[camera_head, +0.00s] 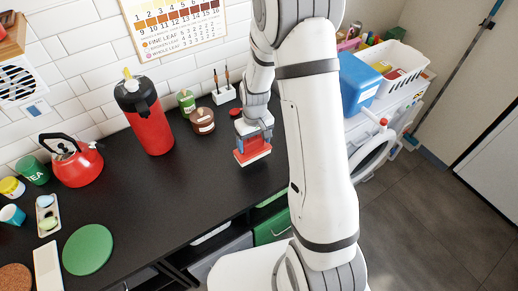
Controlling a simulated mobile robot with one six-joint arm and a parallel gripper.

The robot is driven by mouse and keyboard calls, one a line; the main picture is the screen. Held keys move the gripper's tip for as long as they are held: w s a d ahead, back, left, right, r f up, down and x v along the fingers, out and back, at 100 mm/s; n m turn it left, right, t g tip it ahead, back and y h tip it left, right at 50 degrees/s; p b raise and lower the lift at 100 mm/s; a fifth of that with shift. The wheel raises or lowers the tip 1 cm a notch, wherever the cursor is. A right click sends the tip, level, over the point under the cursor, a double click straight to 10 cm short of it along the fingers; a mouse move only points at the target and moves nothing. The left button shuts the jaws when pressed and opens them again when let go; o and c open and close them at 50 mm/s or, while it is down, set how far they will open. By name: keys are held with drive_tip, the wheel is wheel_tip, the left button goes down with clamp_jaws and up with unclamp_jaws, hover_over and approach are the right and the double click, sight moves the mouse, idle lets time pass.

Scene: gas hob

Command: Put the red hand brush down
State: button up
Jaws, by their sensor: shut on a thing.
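My gripper (251,136) is over the right part of the black counter (190,196), pointing down. It is shut on the red hand brush (246,157), which has a red body and a pale white strip along its lower edge. The gripper hides part of the brush. The brush is low, close to the counter top; I cannot tell whether it touches it.
A red pump flask (153,127), a brown jar (202,121), a green tin (187,103) and a white holder (224,94) stand at the back. A red kettle (78,166) and green disc (88,249) are left. The counter's middle is clear; its front edge is near.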

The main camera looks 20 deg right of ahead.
sight(255, 151)
drive_tip(key=shift+f+p, duration=0.4)
drive_tip(key=shift+f, duration=1.8)
drive_tip(key=shift+f, duration=0.2)
drive_tip(key=o, duration=1.2)
drive_tip(key=shift+r, duration=0.1)
